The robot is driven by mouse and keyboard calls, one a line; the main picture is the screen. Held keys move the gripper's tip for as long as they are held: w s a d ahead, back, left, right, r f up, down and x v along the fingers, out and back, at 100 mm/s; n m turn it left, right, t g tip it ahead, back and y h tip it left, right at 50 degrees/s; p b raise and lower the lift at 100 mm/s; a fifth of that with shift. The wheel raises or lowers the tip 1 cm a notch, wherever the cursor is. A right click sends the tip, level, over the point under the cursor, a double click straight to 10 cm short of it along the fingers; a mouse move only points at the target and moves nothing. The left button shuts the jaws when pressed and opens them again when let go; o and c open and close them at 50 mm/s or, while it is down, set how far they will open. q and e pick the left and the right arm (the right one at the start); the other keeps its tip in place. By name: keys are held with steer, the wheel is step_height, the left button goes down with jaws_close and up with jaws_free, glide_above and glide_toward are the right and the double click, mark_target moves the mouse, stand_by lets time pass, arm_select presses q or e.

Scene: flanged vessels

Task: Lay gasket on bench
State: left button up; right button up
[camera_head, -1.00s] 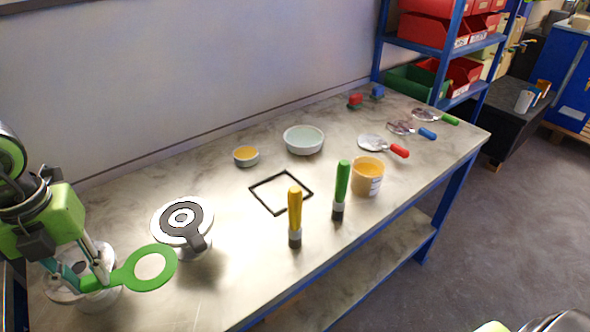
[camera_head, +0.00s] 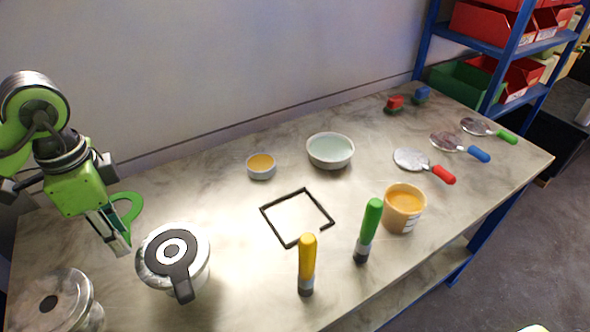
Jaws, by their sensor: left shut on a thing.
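My left gripper (camera_head: 118,238) is at the left above the bench (camera_head: 235,285), pointing down. It is shut on a green ring gasket (camera_head: 136,207), which is partly hidden behind the fingers. A flanged vessel (camera_head: 200,268) stands just right of the gripper, with a dark grey gasket with a tab (camera_head: 180,270) on its top. Another flanged vessel (camera_head: 80,300) stands at the lower left, its top bare with a dark central hole. My right gripper is not in view.
A black square outline (camera_head: 268,224) lies mid-bench, empty inside. Around it are an orange-filled dish (camera_head: 261,174), a pale bowl (camera_head: 330,163), yellow (camera_head: 307,258) and green (camera_head: 370,220) handled brushes standing upright, and a tub (camera_head: 404,222).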

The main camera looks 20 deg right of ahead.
arm_select(q)
steer(key=shift+w+r, duration=0.1)
steer(key=s+a, duration=0.2)
steer(key=p, duration=0.1)
glide_above(106, 253)
steer(key=f, duration=0.5)
steer(key=s+d+f, duration=0.1)
steer(key=f, duration=0.2)
steer(key=shift+f, duration=0.1)
steer(key=shift+w+a+f, duration=0.3)
steer(key=shift+w+f, duration=0.05)
steer(key=shift+f, duration=0.1)
step_height(106, 253, down, 3)
steer(key=shift+w+a+f+p, duration=0.1)
steer(key=shift+w+a+p, duration=0.05)
steer(key=shift+p, duration=0.7)
steer(key=shift+f, duration=0.4)
steer(key=o, duration=1.1)
steer(key=shift+o, duration=0.2)
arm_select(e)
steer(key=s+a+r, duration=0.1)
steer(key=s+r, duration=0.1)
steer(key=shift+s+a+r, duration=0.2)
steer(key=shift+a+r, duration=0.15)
